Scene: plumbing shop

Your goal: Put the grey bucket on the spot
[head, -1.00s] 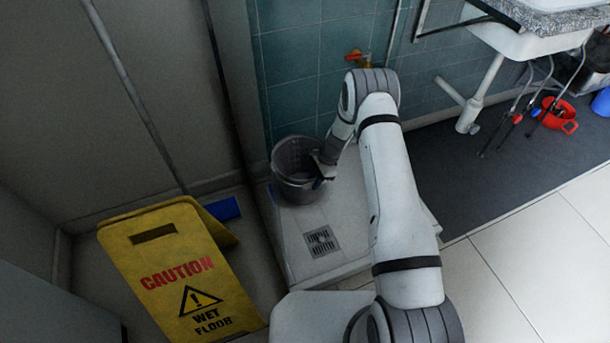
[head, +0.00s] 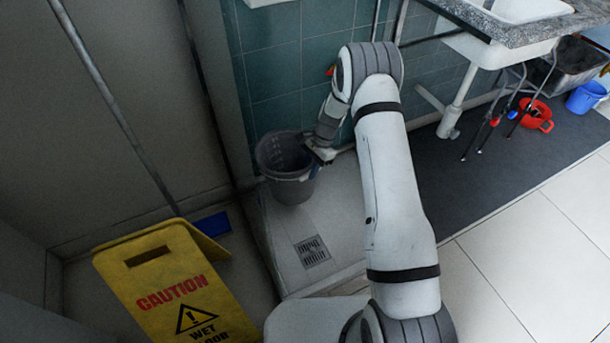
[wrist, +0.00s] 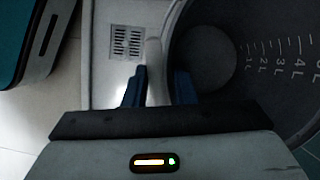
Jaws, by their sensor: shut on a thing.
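The grey bucket (head: 289,190) is upright over the back left of the shower tray, near the tiled wall. It seems slightly above the tray floor, though the gap is hard to judge. My gripper (head: 317,163) is shut on its right rim. In the wrist view, the blue-padded fingers of my gripper (wrist: 158,88) pinch the rim, and the bucket (wrist: 250,60) fills the right side with litre marks inside. It looks empty. No marked spot is clear in either view.
The pale shower tray (head: 345,215) has a drain grate (head: 312,251) in front of the bucket. A yellow caution sign (head: 175,285) stands left, with a blue object (head: 213,224) behind it. A sink counter (head: 500,25), red bucket (head: 537,115) and blue bucket (head: 586,97) are right.

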